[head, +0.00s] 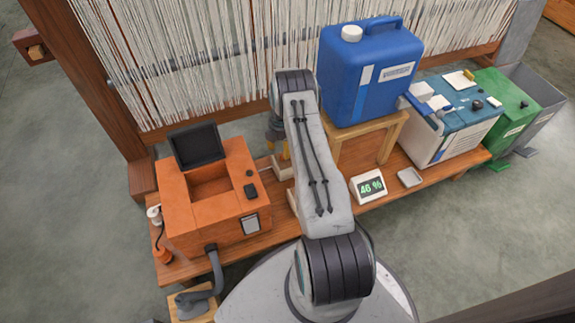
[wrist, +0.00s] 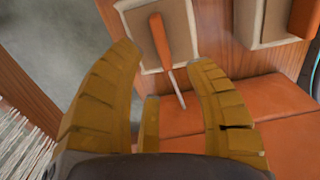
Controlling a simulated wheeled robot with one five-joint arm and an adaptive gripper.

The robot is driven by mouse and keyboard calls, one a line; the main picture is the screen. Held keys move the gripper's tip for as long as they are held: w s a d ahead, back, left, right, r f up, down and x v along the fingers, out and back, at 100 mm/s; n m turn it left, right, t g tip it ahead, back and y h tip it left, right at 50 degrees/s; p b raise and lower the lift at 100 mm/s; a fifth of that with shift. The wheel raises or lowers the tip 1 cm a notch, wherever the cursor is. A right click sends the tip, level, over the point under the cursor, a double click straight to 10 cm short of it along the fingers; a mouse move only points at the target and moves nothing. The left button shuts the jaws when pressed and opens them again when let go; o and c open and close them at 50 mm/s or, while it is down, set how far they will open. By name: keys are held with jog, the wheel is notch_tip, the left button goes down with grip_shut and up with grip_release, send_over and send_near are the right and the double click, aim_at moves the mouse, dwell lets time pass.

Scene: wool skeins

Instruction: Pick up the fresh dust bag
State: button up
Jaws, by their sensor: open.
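My gripper (wrist: 166,60) is open, its yellow fingers spread wide with nothing held between them. In the head view the gripper (head: 274,132) shows only in part, behind my arm, above the bench between the orange machine and the blue jug. In the wrist view a flat brown piece with a pale border (wrist: 158,40) lies beyond the fingertips. An orange-handled tool (wrist: 160,42) with a thin metal shaft lies over it, the shaft pointing between the fingers. I cannot tell for certain which thing is the fresh dust bag.
The orange machine (head: 178,213) stands at left with its dark lid (head: 196,146) raised and its compartment open. The blue jug (head: 368,75) stands on a wooden stand (head: 345,150) at right. A display reading 46 % (head: 369,186) sits on the bench. Strung yarn (head: 200,50) hangs behind.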

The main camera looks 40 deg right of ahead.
aim_at(282, 156)
jog(key=shift+s+f+b, duration=0.1)
jog(key=shift+f+b, duration=0.8)
jog(key=shift+f, duration=1.55)
grip_shut()
